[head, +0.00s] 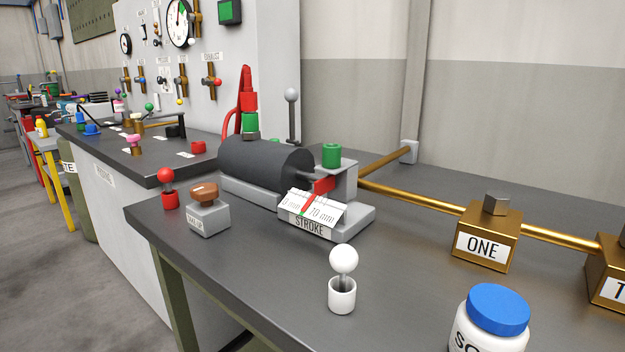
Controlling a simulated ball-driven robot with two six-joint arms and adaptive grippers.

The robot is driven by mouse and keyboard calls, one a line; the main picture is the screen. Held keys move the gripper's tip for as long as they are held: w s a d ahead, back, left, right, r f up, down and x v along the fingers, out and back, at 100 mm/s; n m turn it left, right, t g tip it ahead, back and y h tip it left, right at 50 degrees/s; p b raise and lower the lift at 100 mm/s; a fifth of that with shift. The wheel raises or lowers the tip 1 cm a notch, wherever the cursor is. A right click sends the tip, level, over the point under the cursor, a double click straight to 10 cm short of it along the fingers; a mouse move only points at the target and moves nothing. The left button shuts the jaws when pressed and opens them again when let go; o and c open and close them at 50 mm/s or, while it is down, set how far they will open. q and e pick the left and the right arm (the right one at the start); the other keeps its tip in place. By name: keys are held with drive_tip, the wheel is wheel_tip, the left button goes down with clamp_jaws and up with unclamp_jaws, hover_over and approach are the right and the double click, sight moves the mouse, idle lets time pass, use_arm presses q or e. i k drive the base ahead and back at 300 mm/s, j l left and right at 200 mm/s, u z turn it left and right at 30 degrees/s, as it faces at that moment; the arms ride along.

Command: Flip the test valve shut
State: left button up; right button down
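Several small brass valves are mounted on the grey wall panel (230,110) at the upper left. One valve (211,82) with a red knob sits at the right end of the lower row, below a label that seems to read EXHAUST. Another valve (181,82) is to its left, with a white or yellow knob near it. A taller brass valve (196,18) is beside the large dial gauge (179,22). The other labels are too small to read, so I cannot tell which valve is the test valve or how its lever stands. Neither gripper is in view.
A dark cylinder (262,160) with a STROKE scale (312,212) stands on the near bench. A brass pipe (430,197) runs right to a block marked ONE (487,240). A white cup (342,294) and a blue-lidded jar (490,325) stand in front. Floor (60,270) is clear at left.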

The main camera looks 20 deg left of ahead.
sight(178, 80)
drive_tip(key=u, duration=1.25)
drive_tip(key=i+j, duration=0.6)
drive_tip(key=i+j+z, duration=0.15)
drive_tip(key=i+j, duration=1.2)
drive_tip(key=i+j+z, duration=0.15)
drive_tip(key=i+j, duration=1.05)
drive_tip(key=j, duration=0.25)
